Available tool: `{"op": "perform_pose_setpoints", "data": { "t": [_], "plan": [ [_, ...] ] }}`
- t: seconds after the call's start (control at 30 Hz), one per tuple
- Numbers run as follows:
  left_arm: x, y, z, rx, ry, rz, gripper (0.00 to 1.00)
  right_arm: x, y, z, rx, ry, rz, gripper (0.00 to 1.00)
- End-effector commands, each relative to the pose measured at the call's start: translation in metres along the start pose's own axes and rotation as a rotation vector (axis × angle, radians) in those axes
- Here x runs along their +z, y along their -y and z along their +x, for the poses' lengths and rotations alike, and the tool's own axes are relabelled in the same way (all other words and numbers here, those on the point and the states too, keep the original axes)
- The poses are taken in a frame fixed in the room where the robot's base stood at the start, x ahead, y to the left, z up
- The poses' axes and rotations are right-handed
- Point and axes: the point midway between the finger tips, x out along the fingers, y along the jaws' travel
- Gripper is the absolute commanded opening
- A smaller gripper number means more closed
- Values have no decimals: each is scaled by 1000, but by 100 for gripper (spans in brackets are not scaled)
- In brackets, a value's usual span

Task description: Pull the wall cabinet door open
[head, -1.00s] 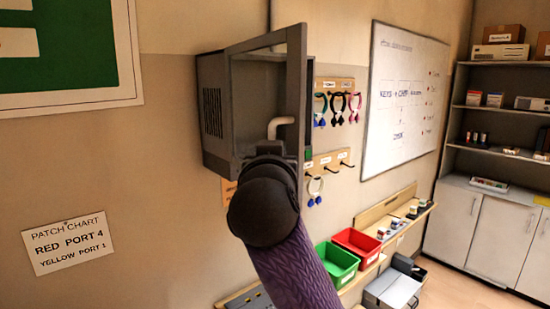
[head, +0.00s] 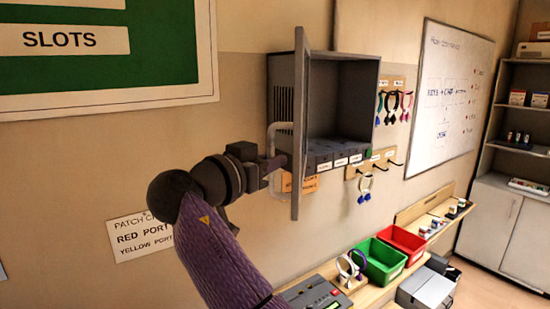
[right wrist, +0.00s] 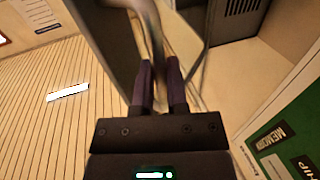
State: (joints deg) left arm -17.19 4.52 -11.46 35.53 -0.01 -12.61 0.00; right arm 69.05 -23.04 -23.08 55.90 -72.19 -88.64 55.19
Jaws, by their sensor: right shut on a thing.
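The grey wall cabinet (head: 345,85) hangs on the wall in the middle of the head view. Its framed door (head: 300,110) stands wide open, seen nearly edge-on, hinged at the left side. A pale bent handle (head: 275,132) sticks out from the door's left face. My right gripper (head: 270,170) is at the handle's lower part, shut on it. In the right wrist view the two fingers (right wrist: 160,85) close around the blurred handle (right wrist: 148,20). Labelled grey blocks (head: 335,155) stand in a row inside the cabinet. My left gripper is out of view.
Key hooks with coloured loops (head: 390,105) hang right of the cabinet. Below are a green bin (head: 378,262), a red bin (head: 403,243) and a grey device (head: 315,294) on a ledge. A whiteboard (head: 440,95) and shelves stand farther right.

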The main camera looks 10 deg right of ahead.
Motion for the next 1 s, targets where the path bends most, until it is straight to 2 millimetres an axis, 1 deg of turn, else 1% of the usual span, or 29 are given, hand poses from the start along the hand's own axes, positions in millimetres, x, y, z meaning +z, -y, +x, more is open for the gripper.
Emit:
{"op": "perform_pose_setpoints", "data": {
  "t": [0.47, 0.5, 0.57, 0.6, 0.63, 0.87, 0.93, 1.0],
  "plan": [
    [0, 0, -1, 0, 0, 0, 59, -1, 2, 0, 10, -4, 1, 0],
    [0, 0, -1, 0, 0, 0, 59, -1, 2, 0, 10, -4, 2, 21],
    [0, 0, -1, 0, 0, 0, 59, -1, 2, 0, 10, -3, 1, 34],
    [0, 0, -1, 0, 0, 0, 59, -1, 2, 0, 10, -3, 1, 43],
    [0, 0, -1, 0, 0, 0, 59, -1, 2, 0, 10, -3, 1, 49],
    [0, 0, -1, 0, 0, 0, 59, 0, 2, 0, 9, -2, 1, 50],
    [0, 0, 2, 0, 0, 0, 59, 0, 2, -3, 9, -3, 2, 50],
    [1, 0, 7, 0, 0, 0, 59, 1, 2, -12, 8, -5, 4, 50]
  ]
}}
